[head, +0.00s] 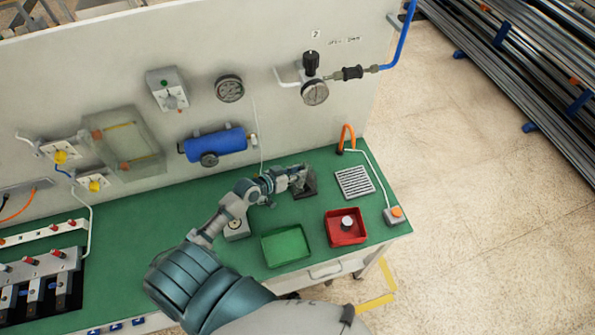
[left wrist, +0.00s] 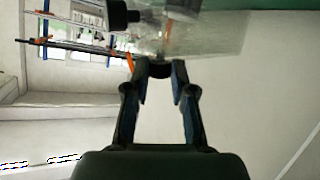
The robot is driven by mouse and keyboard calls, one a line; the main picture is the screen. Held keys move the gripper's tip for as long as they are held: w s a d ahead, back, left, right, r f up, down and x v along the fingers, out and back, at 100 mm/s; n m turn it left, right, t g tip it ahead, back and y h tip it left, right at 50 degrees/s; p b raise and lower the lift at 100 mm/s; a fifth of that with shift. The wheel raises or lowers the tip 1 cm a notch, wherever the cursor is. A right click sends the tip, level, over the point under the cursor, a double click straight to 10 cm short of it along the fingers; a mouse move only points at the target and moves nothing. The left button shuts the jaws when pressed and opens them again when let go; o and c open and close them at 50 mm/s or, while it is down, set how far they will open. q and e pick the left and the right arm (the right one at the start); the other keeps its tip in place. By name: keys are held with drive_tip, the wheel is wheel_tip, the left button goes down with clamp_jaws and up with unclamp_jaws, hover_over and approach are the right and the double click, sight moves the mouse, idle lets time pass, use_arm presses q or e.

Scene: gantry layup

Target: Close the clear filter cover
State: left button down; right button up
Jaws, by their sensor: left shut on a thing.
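My left gripper (head: 298,178) is over the green bench, at a small dark block (head: 308,188) near the wall. In the left wrist view, the fingers of my left gripper (left wrist: 161,76) close on a dark round piece (left wrist: 160,68). This piece sits at the lower edge of a clear, see-through cover (left wrist: 205,38). The cover is tilted in that view, and its hinge side cannot be made out. In the head view the gripper hides most of this spot. My right gripper is not in view.
A red tray (head: 362,238) and a green tray (head: 268,256) stand along the front of the bench. A grey grate (head: 342,183) lies to the right of the gripper. A blue cylinder (head: 227,141) and a clear box (head: 143,126) are on the wall.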

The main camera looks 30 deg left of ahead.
sight(305, 178)
use_arm(q)
drive_tip(key=shift+s+d+f, duration=0.15)
drive_tip(key=shift+s+f, duration=0.05)
drive_tip(key=shift+f, duration=0.2)
drive_tip(key=shift+s+d+f+m+t+y+b, duration=0.3)
drive_tip(key=shift+s+d+f+m+t+b, duration=0.25)
drive_tip(key=shift+d+m+t, duration=0.2)
drive_tip(key=shift+s+d+m, duration=0.15)
drive_tip(key=shift+d+m, duration=0.2)
drive_tip(key=shift+a, duration=0.2)
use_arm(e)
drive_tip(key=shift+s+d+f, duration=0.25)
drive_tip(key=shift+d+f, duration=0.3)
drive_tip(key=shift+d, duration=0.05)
use_arm(q)
drive_tip(key=c, duration=1)
unclamp_jaws()
drive_tip(key=shift+a, duration=0.1)
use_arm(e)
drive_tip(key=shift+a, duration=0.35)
use_arm(q)
drive_tip(key=shift+d, duration=0.2)
